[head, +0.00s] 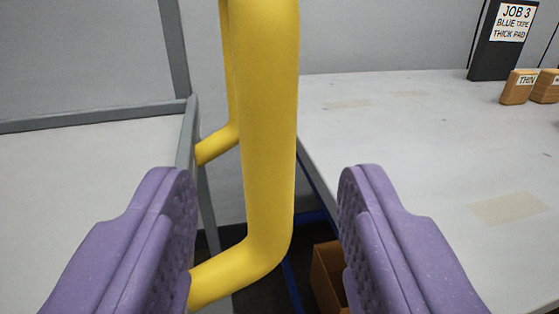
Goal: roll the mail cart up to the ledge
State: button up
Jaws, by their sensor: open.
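In the head view, a yellow tubular handle (267,130) stands upright and bends left at its lower end toward the grey-framed cart (185,140). The cart has a pale top at the left. My gripper (270,195) is open, with one purple finger left of the handle and one right of it. The upright bar shows between the fingers, with clear space between it and the right finger. I cannot tell how deep the bar sits between them. The ledge cannot be told for sure; a pale table (385,130) lies to the right.
On the table stand a dark board (496,55) with a "JOB 3 BLUE TAPE THICK PAD" sign and wooden blocks (519,87), one labelled "THIN". A brown box (328,278) is low beneath the table edge. A narrow gap separates cart and table.

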aim_at(266, 152)
jog(key=w, duration=0.2)
jog(key=w+b, duration=0.1)
jog(key=w, duration=0.3)
jog(key=shift+w+a, duration=0.2)
jog(key=shift+a, duration=0.2)
grip_shut()
